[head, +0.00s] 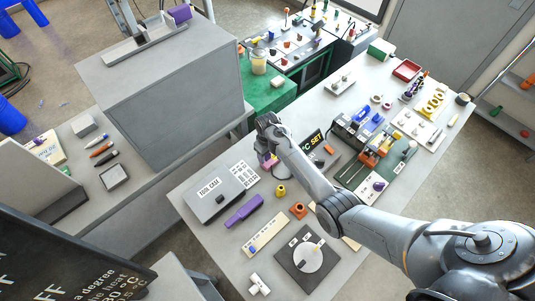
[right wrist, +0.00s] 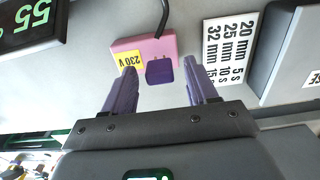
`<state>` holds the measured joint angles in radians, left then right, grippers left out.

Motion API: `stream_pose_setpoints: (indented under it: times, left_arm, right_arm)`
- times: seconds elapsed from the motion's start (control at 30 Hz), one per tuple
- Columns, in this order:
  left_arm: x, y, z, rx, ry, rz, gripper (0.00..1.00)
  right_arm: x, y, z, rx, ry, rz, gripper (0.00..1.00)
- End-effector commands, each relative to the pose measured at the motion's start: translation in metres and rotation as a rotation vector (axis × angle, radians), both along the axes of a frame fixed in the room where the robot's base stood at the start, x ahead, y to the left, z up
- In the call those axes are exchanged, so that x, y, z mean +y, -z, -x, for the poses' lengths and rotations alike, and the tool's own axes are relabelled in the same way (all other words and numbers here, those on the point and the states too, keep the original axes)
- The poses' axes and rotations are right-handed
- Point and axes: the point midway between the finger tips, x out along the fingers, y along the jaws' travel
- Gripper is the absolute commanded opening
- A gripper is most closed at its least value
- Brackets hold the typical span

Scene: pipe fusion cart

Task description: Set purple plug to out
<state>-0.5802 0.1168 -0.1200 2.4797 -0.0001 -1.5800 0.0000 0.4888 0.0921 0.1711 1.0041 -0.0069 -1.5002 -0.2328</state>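The purple plug (right wrist: 160,70) is a small dark purple block at the pink 230 V socket box (right wrist: 150,46) in the right wrist view. It appears seated against the box's face, but I cannot tell how deep. My right gripper (right wrist: 161,82) is open, with one finger on each side of the plug and visible gaps between. In the head view the pink box (head: 270,163) shows just below my right gripper (head: 266,152), which hides most of it. My left gripper is not in view.
A black cord (right wrist: 163,18) runs from the box. A printed time card (right wrist: 231,48) lies beside it. The grey tool case (head: 213,194), purple tool (head: 244,211), °C SET display (head: 313,144) and clamp machine (head: 365,135) surround the spot on the grey table.

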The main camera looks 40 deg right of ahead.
Motion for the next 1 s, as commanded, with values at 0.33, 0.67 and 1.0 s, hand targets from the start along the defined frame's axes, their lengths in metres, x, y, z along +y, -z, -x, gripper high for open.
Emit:
stream_pose_setpoints:
  times: [0.33,0.67,1.0]
  left_arm:
    - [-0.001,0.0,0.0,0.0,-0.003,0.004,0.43]
    - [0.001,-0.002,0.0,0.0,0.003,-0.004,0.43]
    - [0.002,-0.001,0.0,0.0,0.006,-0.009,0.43]
  right_arm:
    - [0.0,-0.001,0.0,0.0,0.001,0.0,0.57]
    - [0.0,-0.046,0.0,-0.003,0.001,0.001,0.57]
    - [0.0,-0.095,0.0,-0.002,0.001,0.0,0.57]
